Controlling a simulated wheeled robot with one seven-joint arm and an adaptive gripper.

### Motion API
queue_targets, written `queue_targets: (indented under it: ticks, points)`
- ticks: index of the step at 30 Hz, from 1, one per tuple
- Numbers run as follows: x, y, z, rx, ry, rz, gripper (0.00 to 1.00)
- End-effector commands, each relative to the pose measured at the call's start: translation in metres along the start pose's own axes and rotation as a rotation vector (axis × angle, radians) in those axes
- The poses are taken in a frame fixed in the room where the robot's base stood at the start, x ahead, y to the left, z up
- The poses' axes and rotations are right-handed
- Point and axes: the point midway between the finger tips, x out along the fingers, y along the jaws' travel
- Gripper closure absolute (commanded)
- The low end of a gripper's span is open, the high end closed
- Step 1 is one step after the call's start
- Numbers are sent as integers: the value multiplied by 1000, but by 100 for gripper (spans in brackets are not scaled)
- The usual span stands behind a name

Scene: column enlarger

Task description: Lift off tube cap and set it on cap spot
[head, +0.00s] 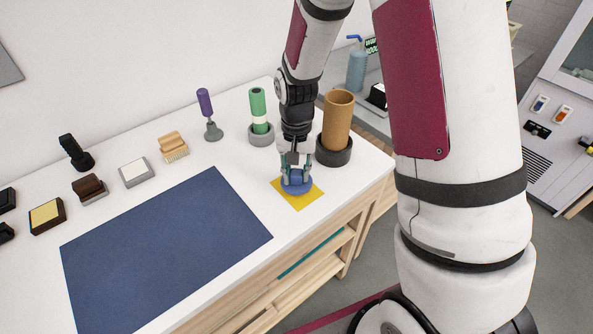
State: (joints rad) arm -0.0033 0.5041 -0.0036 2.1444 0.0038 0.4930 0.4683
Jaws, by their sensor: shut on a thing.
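The tube cap (297,187) is a blue round piece with a knob on top. It sits at or just above the yellow square cap spot (300,203); I cannot tell whether it touches. My gripper (296,176) points down from above and is shut on the cap's knob. The brown tube (338,120) stands upright and open-topped in a dark round base (333,152), behind and to the right of the cap. My gripper and the cap hide part of the yellow square.
A green cylinder (258,107) in a grey holder stands left of my gripper. A purple-handled tool (205,102), a brush (172,146) and several blocks line the back. A blue mat (165,250) covers the table's front left. The table's front edge lies close to the yellow square.

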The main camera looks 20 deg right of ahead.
Motion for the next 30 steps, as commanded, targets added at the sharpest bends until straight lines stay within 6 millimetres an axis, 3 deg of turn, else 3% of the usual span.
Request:
queue_targets:
  ticks: [30]
  points:
    - [10,0,0,0,0,0,100]
